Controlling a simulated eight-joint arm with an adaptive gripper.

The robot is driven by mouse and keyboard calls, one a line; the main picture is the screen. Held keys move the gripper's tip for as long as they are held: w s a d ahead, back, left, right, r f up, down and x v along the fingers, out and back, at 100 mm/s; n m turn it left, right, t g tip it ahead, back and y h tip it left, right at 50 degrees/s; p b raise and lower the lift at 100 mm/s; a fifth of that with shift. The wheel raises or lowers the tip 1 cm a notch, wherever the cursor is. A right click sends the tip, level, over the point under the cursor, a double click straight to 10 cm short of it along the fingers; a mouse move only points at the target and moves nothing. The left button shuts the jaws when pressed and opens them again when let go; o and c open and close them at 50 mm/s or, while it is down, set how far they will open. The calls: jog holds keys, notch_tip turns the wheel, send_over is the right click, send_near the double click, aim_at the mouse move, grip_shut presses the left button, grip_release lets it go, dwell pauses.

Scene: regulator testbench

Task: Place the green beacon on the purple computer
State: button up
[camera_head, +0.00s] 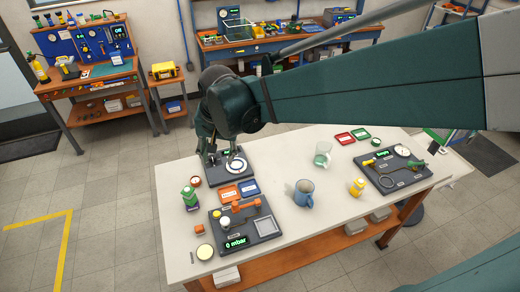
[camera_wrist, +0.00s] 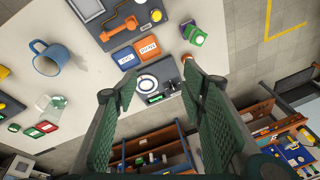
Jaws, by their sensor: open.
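A green object with a white label (camera_head: 190,197) stands on the white worktable at its left side. It also shows in the wrist view (camera_wrist: 196,37) at the upper right. It may be the green beacon; I cannot tell for sure. My gripper (camera_head: 220,153) is above a dark panel with a white round dial (camera_head: 236,166), at the table's far left. In the wrist view my gripper (camera_wrist: 148,82) has its two fingers wide apart, with nothing held between them.
Orange and blue trays (camera_head: 229,193) lie beside a dark regulator panel (camera_head: 228,240). Another dark panel (camera_head: 395,184) is at the right. Workbenches line the back.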

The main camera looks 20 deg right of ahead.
jog(key=s+d+r+n+t, duration=0.2)
jog(key=s+d, duration=0.4)
jog(key=s, duration=0.2)
jog(key=s+d+r+n+t, duration=0.2)
jog(key=s+d, duration=0.4)
jog(key=s, duration=0.3)
jog(key=shift+r+n+h, duration=0.2)
jog(key=shift+n+h, duration=0.1)
jog(key=shift+n, duration=0.3)
jog(key=shift+d, duration=0.1)
